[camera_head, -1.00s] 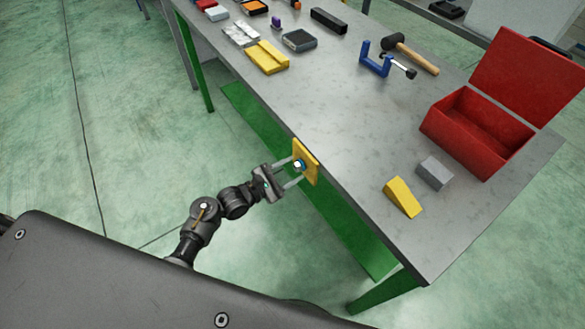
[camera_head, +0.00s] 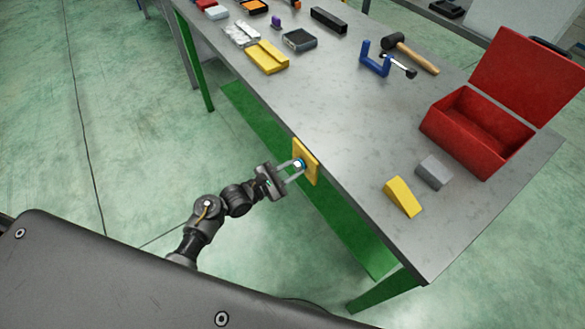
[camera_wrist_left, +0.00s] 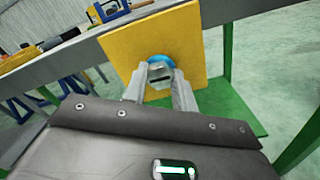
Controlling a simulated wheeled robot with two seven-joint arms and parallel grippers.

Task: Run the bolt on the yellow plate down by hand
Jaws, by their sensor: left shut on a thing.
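The yellow plate (camera_head: 309,158) stands upright at the front edge of the table. It also shows in the left wrist view (camera_wrist_left: 127,46). A bolt (camera_head: 298,164) with a blue ring behind its head sits on the plate's face. In the left wrist view the silver bolt head (camera_wrist_left: 160,72) is between my fingers, in front of the blue ring (camera_wrist_left: 158,60). My left gripper (camera_head: 294,170) points at the plate and is shut on the bolt head; the fingers also show in the left wrist view (camera_wrist_left: 160,82). How deep the bolt sits is hidden. My right gripper is not in view.
The grey table (camera_head: 340,110) holds an open red box (camera_head: 478,135), a yellow wedge (camera_head: 402,197), a grey block (camera_head: 434,172), a blue clamp (camera_head: 376,62) and a mallet (camera_head: 412,52). A green beam (camera_head: 350,231) runs below the table. The floor left of my arm is clear.

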